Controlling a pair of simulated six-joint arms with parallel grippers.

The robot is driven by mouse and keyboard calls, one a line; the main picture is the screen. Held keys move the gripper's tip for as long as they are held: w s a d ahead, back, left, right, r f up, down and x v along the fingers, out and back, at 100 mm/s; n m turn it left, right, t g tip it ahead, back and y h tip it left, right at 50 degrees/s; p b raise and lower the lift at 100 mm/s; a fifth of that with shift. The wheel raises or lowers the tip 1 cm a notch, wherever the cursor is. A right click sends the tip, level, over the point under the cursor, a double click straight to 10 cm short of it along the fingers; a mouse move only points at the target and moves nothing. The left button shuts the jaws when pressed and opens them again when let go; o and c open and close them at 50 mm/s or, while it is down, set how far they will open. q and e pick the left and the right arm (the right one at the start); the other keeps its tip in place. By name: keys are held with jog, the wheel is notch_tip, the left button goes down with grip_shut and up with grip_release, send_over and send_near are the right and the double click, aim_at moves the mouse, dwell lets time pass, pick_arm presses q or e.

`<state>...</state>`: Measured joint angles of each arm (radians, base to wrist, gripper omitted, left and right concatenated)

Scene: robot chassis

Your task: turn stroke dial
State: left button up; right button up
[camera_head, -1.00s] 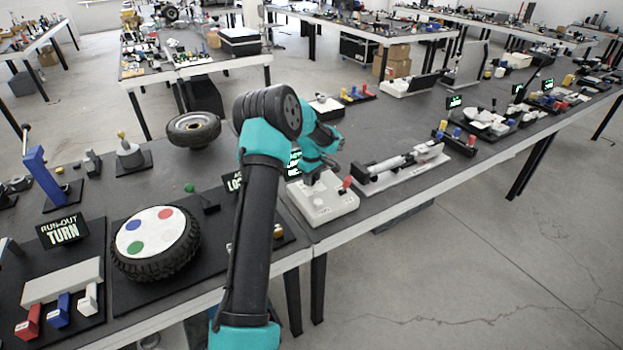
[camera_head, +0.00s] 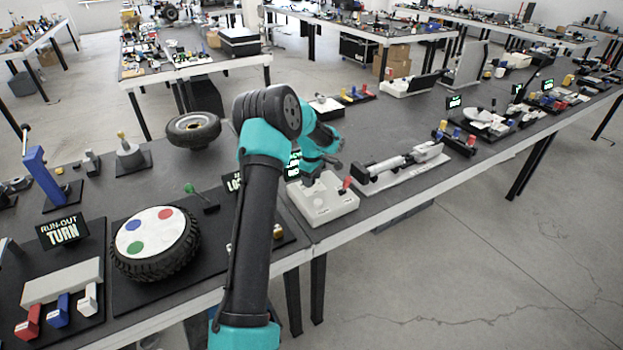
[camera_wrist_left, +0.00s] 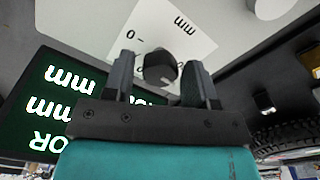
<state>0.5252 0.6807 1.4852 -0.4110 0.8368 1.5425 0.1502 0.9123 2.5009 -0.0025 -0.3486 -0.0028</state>
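The stroke dial (camera_wrist_left: 160,67) is a round black knob on a white panel with printed "0" and "mm" marks, seen in the left wrist view. The panel is on the light box (camera_head: 322,200) near the table's front edge in the head view. My left gripper (camera_wrist_left: 158,80) is open, with one dark finger on each side of the knob. A narrow gap shows beside the knob, and I cannot tell whether either finger touches it. In the head view my left gripper (camera_head: 314,174) is over the back of the box, and the dial is mostly hidden there. My right gripper is not in view.
A red-topped lever (camera_head: 346,184) stands at the box's right edge. A piston-like device (camera_head: 405,165) lies to the right and a tire with a white disc (camera_head: 155,240) to the left.

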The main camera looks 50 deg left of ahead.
pick_arm(q)
jog(key=shift+o, duration=0.8)
jog(key=shift+r, duration=0.1)
notch_tip(320, 180, up, 17)
jog(key=shift+r, duration=0.1)
dwell(0.4)
